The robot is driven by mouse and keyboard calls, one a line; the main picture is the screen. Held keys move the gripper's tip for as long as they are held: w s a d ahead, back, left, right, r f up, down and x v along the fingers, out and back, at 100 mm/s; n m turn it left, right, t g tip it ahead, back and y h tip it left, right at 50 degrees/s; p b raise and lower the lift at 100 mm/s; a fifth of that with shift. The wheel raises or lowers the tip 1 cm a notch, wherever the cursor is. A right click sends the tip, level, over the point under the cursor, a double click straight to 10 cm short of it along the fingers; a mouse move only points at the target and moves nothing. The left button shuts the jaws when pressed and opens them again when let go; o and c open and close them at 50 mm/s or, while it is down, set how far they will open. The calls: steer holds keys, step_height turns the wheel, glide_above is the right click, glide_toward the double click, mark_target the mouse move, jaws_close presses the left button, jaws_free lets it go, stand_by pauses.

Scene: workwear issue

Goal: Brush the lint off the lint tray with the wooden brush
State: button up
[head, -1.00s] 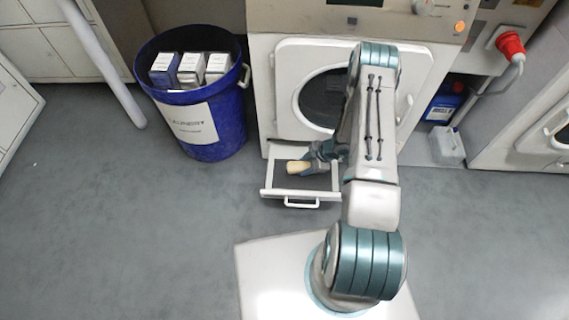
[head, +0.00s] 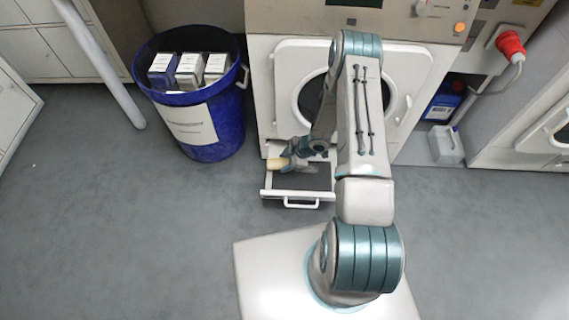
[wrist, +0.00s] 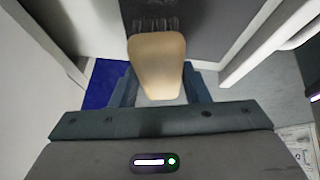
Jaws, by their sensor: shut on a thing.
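The wooden brush (head: 277,163) has a pale tan handle. It also shows in the wrist view (wrist: 157,62), with its dark bristles toward the dark tray floor. My gripper (head: 289,157) is shut on the brush's handle; its fingers show on either side of it in the wrist view (wrist: 160,92). The lint tray (head: 290,194) is a white drawer pulled out at the foot of the machine, with a dark floor. The brush is at the left side of the tray. Whether the bristles touch the floor I cannot tell. A greyish patch shows beside the brush; I cannot tell if it is lint.
A blue bin (head: 207,125) with several boxes stands left of the tray. The white machine with a round door (head: 285,75) rises behind it. A blue jug (head: 441,104) and a pale container (head: 446,146) stand to the right.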

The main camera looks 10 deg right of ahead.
steer(key=shift+r+p, duration=2.1)
steer(key=shift+r, duration=0.8)
